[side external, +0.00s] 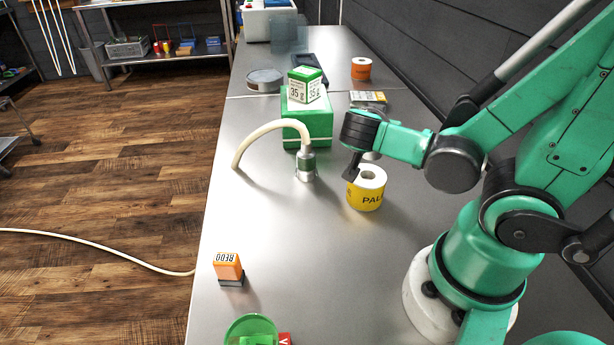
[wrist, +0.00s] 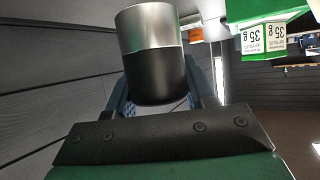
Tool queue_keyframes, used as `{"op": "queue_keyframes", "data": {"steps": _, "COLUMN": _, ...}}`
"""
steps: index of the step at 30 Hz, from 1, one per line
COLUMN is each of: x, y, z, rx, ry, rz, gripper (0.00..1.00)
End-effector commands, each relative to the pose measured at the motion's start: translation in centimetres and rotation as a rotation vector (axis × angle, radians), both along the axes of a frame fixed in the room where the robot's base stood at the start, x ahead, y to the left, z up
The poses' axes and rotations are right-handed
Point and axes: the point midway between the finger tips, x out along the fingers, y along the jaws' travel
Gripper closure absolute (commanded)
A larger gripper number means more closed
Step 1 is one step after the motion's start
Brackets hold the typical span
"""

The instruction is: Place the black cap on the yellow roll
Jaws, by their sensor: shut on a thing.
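The yellow roll (side external: 366,202) stands upright on the steel bench in the side external view. Its top is white with a hole in the middle. My gripper (side external: 362,165) is pointing down right by the top of the roll, one dark finger at its left edge. In the wrist view it is shut on a cylinder, the black cap (wrist: 155,78), which also has a shiny silver-grey part. In the side external view the cap is mostly hidden by my gripper, so I cannot tell whether it touches the roll.
A pale hose with a metal fitting (side external: 306,166) stands left of the roll. Behind are a green box (side external: 312,128) bearing a 35 g carton (side external: 305,87), and an orange roll (side external: 361,69). An orange block (side external: 228,266) is near the front left. The bench in front of the roll is clear.

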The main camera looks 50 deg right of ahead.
Motion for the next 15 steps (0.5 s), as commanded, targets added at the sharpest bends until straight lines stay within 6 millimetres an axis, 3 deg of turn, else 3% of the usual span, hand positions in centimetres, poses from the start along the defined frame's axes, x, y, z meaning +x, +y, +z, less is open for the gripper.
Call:
{"op": "queue_keyframes", "data": {"steps": 6, "x": 0.0, "y": 0.0, "z": -1.4, "rx": 0.000, "ry": 0.000, "rz": 0.000, "gripper": 1.00}}
{"op": "queue_keyframes", "data": {"steps": 15, "x": -0.1, "y": 0.0, "z": -1.8, "rx": 0.000, "ry": 0.000, "rz": 0.000, "gripper": 1.00}}
